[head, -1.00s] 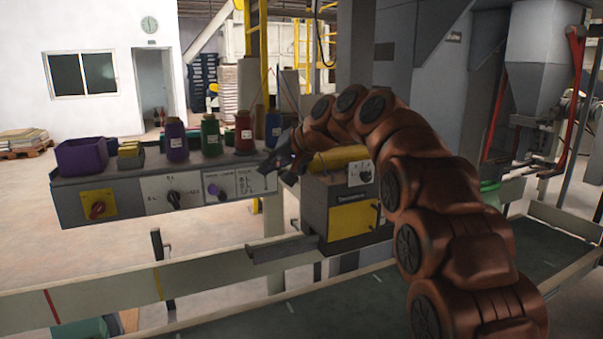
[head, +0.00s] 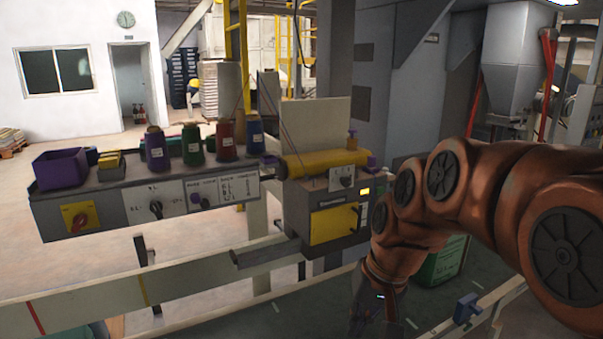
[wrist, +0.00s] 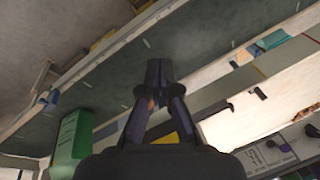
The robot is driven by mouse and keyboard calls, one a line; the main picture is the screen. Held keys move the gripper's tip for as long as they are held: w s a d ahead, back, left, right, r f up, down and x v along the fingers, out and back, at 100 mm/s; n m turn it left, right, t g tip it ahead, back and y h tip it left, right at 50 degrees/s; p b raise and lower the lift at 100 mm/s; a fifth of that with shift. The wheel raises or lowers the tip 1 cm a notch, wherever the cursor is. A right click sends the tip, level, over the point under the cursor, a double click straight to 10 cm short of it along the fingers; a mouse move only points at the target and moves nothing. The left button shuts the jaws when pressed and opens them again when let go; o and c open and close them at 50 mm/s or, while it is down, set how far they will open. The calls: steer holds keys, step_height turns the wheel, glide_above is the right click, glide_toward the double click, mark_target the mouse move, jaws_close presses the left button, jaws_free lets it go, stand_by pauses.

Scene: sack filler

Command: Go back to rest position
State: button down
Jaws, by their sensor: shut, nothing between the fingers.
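My arm shows in copper colour on the right of the head view, bent with its end pointing down. My gripper (wrist: 158,72) is in the middle of the wrist view, with its dark fingers together and nothing between them. In the head view the gripper is low in the picture and its fingertips are cut off or hard to make out. It hangs in front of the dark green conveyor belt (head: 290,318), to the right of the yellow and grey sewing machine (head: 335,222).
A control panel (head: 120,212) with knobs carries several thread spools (head: 191,145) and a purple bin (head: 60,168). Pale rails (head: 190,287) run along the belt.

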steer(key=s+d+f+g+h, duration=0.1)
steer(key=s+d+f, duration=0.1)
steer(key=s, duration=0.5)
steer(key=s+d+f+g+p, duration=0.1)
steer(key=s+d+f, duration=0.2)
steer(key=s, duration=0.4)
steer(key=s+d+f+g+h, duration=0.1)
steer(key=s+d+f, duration=0.1)
steer(key=s+d, duration=0.2)
steer(key=s, duration=0.3)
steer(key=shift+s+f+h+p, duration=0.15)
steer(key=shift+f+h+p, duration=0.15)
steer(key=shift+f+p, duration=0.05)
steer(key=shift+a, duration=0.2)
